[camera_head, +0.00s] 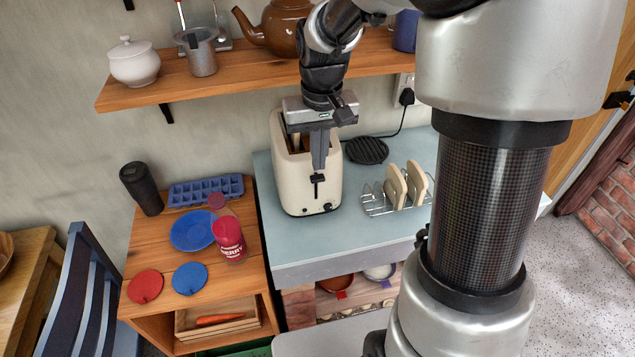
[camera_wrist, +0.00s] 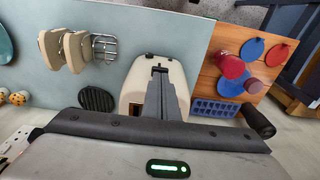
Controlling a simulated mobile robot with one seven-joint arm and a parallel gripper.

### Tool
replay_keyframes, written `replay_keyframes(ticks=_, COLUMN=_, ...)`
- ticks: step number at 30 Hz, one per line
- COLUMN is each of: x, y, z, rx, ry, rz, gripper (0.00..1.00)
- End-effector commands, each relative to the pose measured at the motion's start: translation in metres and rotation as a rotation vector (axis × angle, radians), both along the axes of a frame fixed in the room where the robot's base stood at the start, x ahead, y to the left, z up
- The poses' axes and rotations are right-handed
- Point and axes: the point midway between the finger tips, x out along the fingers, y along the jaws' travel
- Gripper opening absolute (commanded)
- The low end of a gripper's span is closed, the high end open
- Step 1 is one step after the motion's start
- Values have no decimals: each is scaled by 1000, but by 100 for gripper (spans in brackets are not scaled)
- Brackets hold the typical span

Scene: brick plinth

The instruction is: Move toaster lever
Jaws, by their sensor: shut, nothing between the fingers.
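A cream toaster (camera_head: 305,190) stands on the blue-grey counter, with a dark lever (camera_head: 317,179) on its front end. My gripper (camera_head: 318,165) points down over the front of the toaster, its shut fingertips just above the lever in the head view. I cannot tell whether they touch it. In the wrist view the toaster (camera_wrist: 137,75) lies behind my gripper (camera_wrist: 159,70), whose fingers are together and empty. The lever is not clearly seen there, and part of the toaster's top is hidden by my gripper.
A toast rack (camera_head: 378,203) with bread slices stands right of the toaster, near a black round trivet (camera_head: 366,150). A wooden shelf (camera_head: 250,82) with a teapot (camera_head: 278,27) hangs above.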

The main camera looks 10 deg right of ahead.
Motion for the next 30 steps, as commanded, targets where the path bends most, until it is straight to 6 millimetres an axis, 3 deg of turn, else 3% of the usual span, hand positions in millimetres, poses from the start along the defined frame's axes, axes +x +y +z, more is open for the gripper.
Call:
replay_keyframes(ticks=1, x=0, y=0, z=-13, rx=0, ry=2, rz=0, gripper=0)
replay_keyframes(ticks=4, x=2, y=0, z=-23, rx=0, ry=1, rz=0, gripper=0)
replay_keyframes(ticks=20, x=3, y=0, z=-31, rx=0, ry=0, rz=0, gripper=0)
replay_keyframes(ticks=30, x=2, y=0, z=-68, rx=0, ry=3, rz=1, gripper=0)
